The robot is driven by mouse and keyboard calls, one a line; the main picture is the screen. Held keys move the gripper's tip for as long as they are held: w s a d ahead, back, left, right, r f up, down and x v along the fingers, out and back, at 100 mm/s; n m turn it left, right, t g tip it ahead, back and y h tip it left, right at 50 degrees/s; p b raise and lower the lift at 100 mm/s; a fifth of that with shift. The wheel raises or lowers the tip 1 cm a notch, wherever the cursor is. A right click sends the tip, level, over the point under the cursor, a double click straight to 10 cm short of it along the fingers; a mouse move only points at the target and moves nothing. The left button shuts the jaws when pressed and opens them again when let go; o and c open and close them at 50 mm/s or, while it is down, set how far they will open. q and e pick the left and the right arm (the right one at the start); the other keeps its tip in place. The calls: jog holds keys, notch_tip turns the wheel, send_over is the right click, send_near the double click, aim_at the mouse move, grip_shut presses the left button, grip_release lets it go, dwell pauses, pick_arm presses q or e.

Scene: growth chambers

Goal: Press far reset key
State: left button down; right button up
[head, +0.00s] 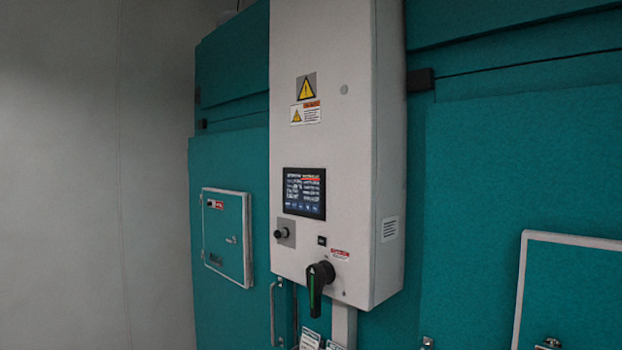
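A tall white control box (337,140) is mounted on a teal chamber wall. Its front carries a dark touch screen (304,193) with small text and a row of blue icons. Below the screen are a black round knob (279,234) on a grey plate and a small black square key (321,241). I cannot read a label that tells which control is the reset key. A black rotary handle with a green stripe (318,284) hangs lower on the box. Neither of my grippers is in view.
A small framed teal hatch (226,237) with a latch is to the left. A white-framed teal door (570,295) is at lower right. A metal pull handle (272,312) is below the box. A bare grey wall (70,170) fills the far left.

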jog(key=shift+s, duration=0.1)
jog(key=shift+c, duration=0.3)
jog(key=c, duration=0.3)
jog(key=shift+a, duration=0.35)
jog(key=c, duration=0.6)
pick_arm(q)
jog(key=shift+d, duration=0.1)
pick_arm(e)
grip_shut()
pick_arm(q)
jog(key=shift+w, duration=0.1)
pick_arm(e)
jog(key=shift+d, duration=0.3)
